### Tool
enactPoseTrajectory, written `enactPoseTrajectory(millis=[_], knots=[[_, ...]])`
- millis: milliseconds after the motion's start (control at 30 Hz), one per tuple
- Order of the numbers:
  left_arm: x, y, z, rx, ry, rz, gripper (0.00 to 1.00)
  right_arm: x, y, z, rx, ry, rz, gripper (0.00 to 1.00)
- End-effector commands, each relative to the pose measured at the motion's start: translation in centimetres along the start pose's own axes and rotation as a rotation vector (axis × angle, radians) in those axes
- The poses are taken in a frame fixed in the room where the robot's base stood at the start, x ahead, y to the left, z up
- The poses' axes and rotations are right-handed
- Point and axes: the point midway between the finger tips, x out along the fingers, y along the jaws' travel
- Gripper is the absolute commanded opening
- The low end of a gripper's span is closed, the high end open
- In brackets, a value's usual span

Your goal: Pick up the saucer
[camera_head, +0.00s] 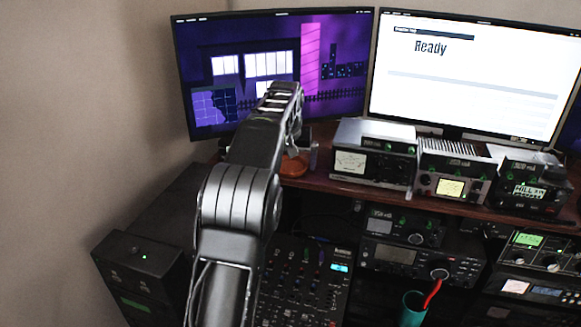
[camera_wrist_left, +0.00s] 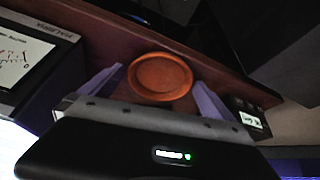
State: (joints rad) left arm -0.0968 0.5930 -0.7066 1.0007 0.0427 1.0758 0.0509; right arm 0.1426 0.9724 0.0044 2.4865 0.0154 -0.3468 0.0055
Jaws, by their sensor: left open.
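The orange-brown round saucer (camera_head: 294,168) sits on the wooden shelf, below the left monitor and left of the first metal device. My left gripper (camera_head: 302,150) is over it, and my arm hides part of the area. In the left wrist view the saucer (camera_wrist_left: 160,77) shows its round rim and flat centre. The two pale fingers of my left gripper (camera_wrist_left: 155,92) are open, one on each side of the saucer. I cannot tell whether they touch it. My right gripper is not in view.
A metal meter device (camera_head: 375,152) stands right of the saucer. The left monitor (camera_head: 272,70) stands behind it. A small device with a lit display (camera_wrist_left: 250,120) is right of the fingers in the wrist view. A mixer (camera_head: 305,283) lies below the shelf (camera_head: 325,183).

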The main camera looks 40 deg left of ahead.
Motion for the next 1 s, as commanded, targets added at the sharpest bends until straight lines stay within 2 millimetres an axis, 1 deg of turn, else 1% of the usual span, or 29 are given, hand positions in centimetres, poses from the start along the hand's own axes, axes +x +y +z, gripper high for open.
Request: enactPoseTrajectory(millis=[367, 1000], knots=[[-0.05, 0.01, -0.01, 0.000, 0.000, 0.000, 1.00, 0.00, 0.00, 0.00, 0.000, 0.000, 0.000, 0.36], [-0.05, 0.03, -0.01, 0.000, 0.000, 0.000, 0.48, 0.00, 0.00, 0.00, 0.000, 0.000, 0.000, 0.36]])
